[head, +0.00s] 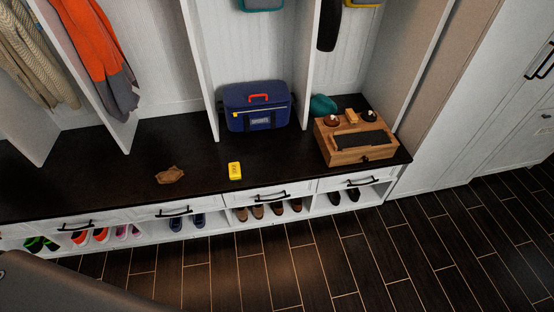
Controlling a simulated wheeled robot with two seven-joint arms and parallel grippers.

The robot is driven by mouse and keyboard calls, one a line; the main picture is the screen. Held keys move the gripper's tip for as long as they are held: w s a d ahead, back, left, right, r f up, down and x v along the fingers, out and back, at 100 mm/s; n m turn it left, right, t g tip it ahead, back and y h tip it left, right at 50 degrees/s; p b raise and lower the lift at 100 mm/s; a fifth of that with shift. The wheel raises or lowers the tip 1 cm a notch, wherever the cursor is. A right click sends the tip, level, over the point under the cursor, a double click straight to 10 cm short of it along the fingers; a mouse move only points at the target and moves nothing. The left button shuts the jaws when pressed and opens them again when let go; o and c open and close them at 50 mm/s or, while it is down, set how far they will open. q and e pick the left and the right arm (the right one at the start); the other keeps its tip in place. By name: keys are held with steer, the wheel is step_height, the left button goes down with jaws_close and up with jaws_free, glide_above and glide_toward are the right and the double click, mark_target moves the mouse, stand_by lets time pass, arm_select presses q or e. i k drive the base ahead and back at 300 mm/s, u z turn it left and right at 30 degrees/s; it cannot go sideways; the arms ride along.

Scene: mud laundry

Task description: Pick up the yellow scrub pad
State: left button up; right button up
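A small yellow scrub pad (235,171) lies on the dark bench top (100,181), near its front edge and left of the middle of the bench's right half. It is clear on all sides, with small dark marks on its upper face. Neither of my grippers shows in the head view.
A brown crumpled item (170,175) lies left of the pad. A blue bag (258,106) and a wooden box (355,137) stand behind and to the right. Drawers with black handles and shoes (278,208) sit below. The wooden floor (330,265) is clear.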

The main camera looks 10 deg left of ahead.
mark_target(234, 168)
steer(key=z, duration=0.45)
steer(key=i, duration=1.7)
steer(key=u, duration=0.9)
steer(key=i, duration=0.4)
steer(key=u, duration=0.5)
